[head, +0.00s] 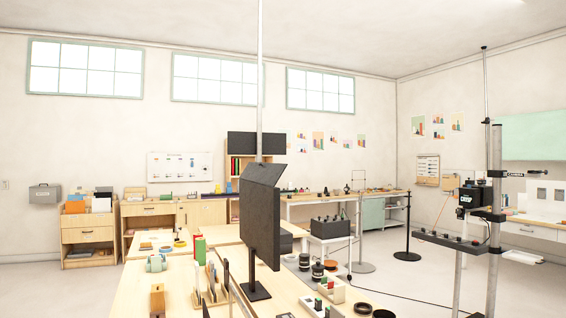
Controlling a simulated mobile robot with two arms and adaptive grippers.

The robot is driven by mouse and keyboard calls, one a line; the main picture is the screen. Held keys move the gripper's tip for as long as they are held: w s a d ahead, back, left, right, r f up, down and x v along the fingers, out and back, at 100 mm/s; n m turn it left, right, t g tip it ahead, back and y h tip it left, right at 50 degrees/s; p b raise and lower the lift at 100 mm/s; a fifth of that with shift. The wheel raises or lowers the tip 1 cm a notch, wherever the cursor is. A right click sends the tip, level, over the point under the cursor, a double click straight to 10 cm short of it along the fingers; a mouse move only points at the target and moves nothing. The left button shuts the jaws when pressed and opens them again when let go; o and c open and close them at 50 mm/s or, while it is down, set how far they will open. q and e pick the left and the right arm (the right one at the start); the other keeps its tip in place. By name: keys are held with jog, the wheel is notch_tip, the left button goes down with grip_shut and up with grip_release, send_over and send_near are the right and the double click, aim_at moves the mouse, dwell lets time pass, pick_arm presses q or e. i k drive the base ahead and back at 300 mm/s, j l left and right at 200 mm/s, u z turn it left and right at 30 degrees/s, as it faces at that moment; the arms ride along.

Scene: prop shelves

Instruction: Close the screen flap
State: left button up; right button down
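A dark screen (262,222) stands upright on a thin post with a flat foot, on the near wooden table. It is turned so that I see it at a slant. A dark flap (264,173) sits along its top edge and leans at an angle to the screen, not lying flat against it. Neither of my grippers can be made out in the head view.
The near table (150,290) holds a wooden block (157,300), upright items in a rack, dark round pieces and a small tray (332,291). A camera stand (495,220) rises at the right. Open floor (420,285) lies right of the table.

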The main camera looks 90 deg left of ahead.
aim_at(268, 175)
jog(key=u, duration=1.95)
